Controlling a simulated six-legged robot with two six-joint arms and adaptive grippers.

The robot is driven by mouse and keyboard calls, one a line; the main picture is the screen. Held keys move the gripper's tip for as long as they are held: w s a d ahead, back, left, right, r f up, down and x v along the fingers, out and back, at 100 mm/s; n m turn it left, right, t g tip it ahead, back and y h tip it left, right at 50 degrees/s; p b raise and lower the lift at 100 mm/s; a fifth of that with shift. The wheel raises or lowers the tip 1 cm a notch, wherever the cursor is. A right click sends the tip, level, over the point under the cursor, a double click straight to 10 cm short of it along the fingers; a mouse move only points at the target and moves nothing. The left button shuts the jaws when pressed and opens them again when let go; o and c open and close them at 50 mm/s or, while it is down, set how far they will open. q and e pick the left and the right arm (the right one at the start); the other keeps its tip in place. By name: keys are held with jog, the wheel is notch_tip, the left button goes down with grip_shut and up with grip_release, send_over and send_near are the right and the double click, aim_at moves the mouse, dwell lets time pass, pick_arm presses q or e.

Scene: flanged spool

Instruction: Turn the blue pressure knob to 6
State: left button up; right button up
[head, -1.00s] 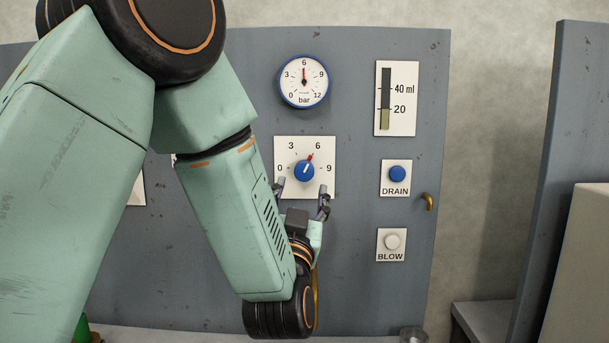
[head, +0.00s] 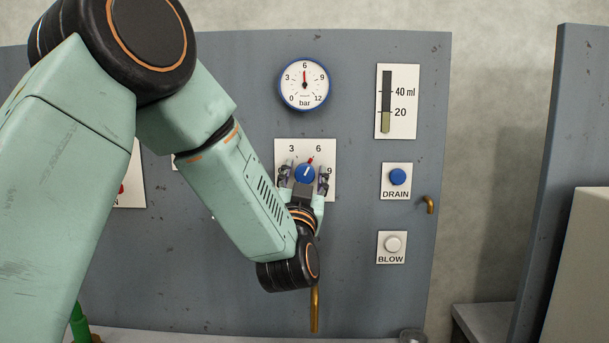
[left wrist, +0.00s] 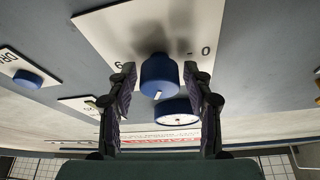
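The blue pressure knob (head: 305,173) sits on a white scale plate (head: 325,193) marked 0, 3, 6 and 9. Its white line points up and right, with a red mark beyond it, roughly toward the 6. My left gripper (head: 305,179) is at the knob, one finger on each side. In the left wrist view the knob (left wrist: 158,72) stands between the two fingers (left wrist: 160,95), with narrow gaps visible, so the gripper is open around it. The bar gauge (head: 304,84) needle points up at about 6. My right gripper is not in view.
On the right of the panel (head: 350,240) are a 20/40 ml level gauge (head: 386,102), a blue DRAIN button (head: 397,177), a white BLOW button (head: 392,243) and a brass hook (head: 429,204). A brass tube (head: 315,310) hangs below my left wrist.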

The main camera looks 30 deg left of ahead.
pick_arm(q)
jog(key=c, duration=0.9)
jog(key=shift+m+h+p, duration=0.35)
jog(key=shift+m+h, duration=0.05)
jog(key=shift+m, duration=0.1)
jog(key=o, duration=1.2)
jog(key=shift+s, duration=0.1)
jog(key=v, duration=1.2)
jog(key=shift+f, duration=0.15)
